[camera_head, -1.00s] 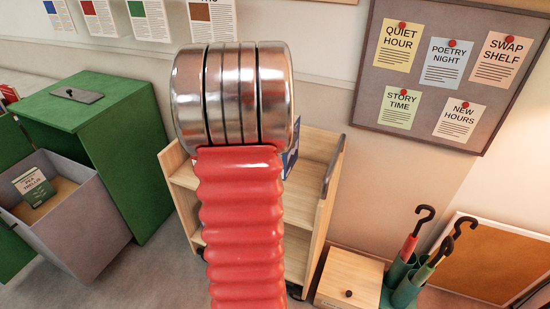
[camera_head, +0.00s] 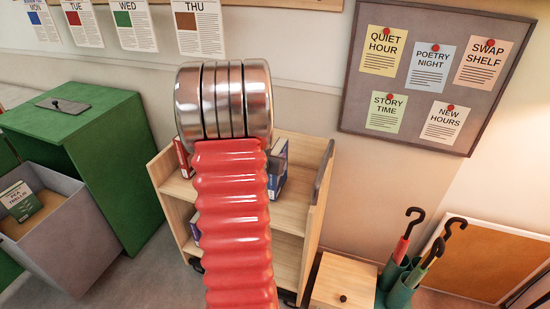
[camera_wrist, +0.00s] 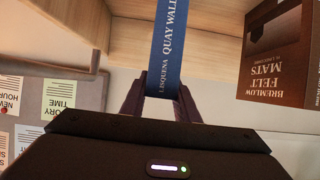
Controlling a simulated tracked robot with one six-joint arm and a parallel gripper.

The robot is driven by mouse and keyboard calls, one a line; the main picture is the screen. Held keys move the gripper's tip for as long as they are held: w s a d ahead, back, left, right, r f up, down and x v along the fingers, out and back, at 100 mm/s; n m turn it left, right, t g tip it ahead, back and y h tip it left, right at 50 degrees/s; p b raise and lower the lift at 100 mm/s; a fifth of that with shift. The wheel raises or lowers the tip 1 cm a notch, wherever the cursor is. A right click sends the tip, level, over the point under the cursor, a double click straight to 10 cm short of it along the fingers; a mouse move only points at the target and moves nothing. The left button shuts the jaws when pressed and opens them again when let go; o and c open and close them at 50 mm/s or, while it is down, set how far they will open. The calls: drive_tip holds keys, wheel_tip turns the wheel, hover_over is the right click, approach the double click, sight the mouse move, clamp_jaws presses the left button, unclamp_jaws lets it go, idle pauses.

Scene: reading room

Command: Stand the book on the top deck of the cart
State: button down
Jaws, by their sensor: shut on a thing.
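My gripper (camera_wrist: 160,98) is shut on a blue book in the wrist view. The book's spine (camera_wrist: 168,50) reads "QUAY WALL" and "LISQUENA", and it extends away from the jaws over pale wood. In the head view a blue book (camera_head: 278,165), seemingly the same one, shows just right of my arm above the top deck (camera_head: 299,178) of the pale wooden cart (camera_head: 312,215). My arm hides the jaws and much of the deck there. I cannot tell whether the book touches the deck.
A dark red-brown book, "FELT MATS" (camera_wrist: 277,55), stands beside the held book; a red book (camera_head: 183,157) shows at the deck's left. A purple book (camera_head: 195,230) is on a lower shelf. A green cabinet (camera_head: 105,150) is left; a small wooden cabinet (camera_head: 343,282) and umbrella stand (camera_head: 400,285) are right.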

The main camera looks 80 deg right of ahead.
drive_tip(key=shift+f, duration=0.4)
drive_tip(key=c, duration=1.4)
unclamp_jaws()
drive_tip(key=shift+o, duration=0.2)
drive_tip(key=s+v, duration=0.1)
drive_tip(key=v, duration=1.1)
drive_tip(key=shift+w, duration=0.45)
